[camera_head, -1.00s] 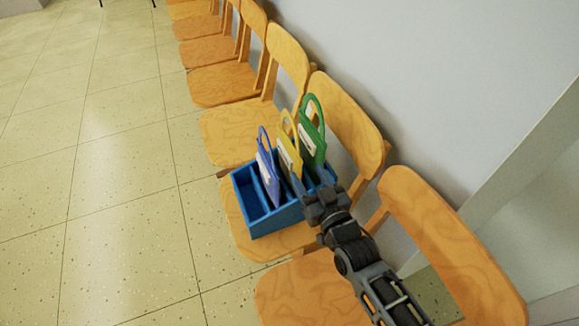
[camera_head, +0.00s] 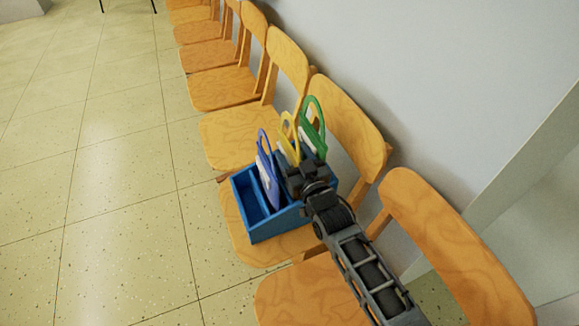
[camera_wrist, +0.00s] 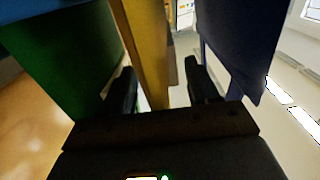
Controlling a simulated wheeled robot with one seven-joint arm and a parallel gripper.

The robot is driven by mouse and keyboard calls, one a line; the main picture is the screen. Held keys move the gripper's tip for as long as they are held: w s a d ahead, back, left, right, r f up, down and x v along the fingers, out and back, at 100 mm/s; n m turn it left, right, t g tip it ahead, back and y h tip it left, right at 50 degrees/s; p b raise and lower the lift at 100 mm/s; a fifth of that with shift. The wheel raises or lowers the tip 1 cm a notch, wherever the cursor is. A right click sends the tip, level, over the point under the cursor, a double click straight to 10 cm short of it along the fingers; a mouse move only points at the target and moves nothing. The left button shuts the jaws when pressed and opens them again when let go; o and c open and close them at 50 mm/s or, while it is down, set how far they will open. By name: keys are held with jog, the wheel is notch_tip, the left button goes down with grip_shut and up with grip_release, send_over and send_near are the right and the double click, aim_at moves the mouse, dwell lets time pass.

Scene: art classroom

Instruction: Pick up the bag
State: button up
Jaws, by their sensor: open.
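Three upright bags with loop handles stand in a blue divided holder (camera_head: 277,226) on a wooden chair: a blue bag (camera_head: 266,172), a yellow bag (camera_head: 289,142) and a green bag (camera_head: 314,128). My gripper (camera_head: 303,172) is over the holder's right part and hides the lower yellow and green bags. In the wrist view, my open gripper (camera_wrist: 160,70) has the yellow bag (camera_wrist: 145,45) between its fingers, nearer the left one. The green bag (camera_wrist: 85,60) is left of the fingers, and the blue bag (camera_wrist: 240,45) is right of them. Contact cannot be told.
A row of wooden chairs runs along the grey wall (camera_head: 420,80). The holder's chair has a backrest (camera_head: 345,125) behind the bags. Another chair (camera_head: 455,245) is close on the right, under my arm. The tiled floor (camera_head: 110,200) on the left is clear.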

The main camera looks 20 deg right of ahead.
grip_shut()
dwell(0.4)
